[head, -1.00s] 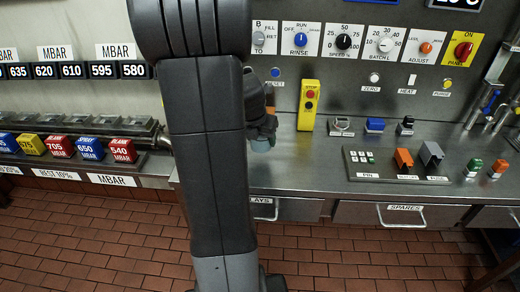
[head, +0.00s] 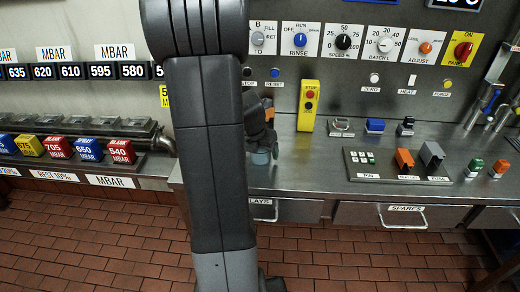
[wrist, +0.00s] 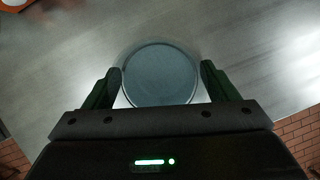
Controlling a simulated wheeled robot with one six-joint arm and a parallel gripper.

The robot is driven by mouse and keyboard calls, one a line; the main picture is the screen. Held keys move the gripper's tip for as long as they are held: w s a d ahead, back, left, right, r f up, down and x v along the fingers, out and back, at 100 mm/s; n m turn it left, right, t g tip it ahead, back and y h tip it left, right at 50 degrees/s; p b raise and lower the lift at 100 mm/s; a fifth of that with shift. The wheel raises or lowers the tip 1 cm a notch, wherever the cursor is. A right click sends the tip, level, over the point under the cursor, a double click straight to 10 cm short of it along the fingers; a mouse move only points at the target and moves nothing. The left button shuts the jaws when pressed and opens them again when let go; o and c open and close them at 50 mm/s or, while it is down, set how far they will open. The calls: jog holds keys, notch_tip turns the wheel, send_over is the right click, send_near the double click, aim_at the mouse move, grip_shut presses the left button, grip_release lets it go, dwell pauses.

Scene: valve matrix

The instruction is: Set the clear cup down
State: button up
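The clear cup (head: 261,157) shows as a small bluish shape at the counter's left part, low beside my arm, which hides some of it. In the wrist view the cup (wrist: 160,74) is a round grey-blue disc seen from above. My gripper (wrist: 160,72) has one finger on each side of it, at or very near its rim, and looks shut on it. In the head view my gripper (head: 268,138) is partly behind my arm, just above the cup. I cannot tell whether the cup's base touches the counter.
The steel counter (head: 310,178) has bare room right of the cup. A yellow stop box (head: 308,105) stands behind, and a switch panel (head: 375,165) lies to the right. Drawers (head: 400,215) are below the counter edge.

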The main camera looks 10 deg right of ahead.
jog(key=shift+r, duration=0.1)
jog(key=p+v, duration=0.1)
jog(key=v, duration=1.1)
jog(key=shift+r, duration=0.1)
dwell(2.2)
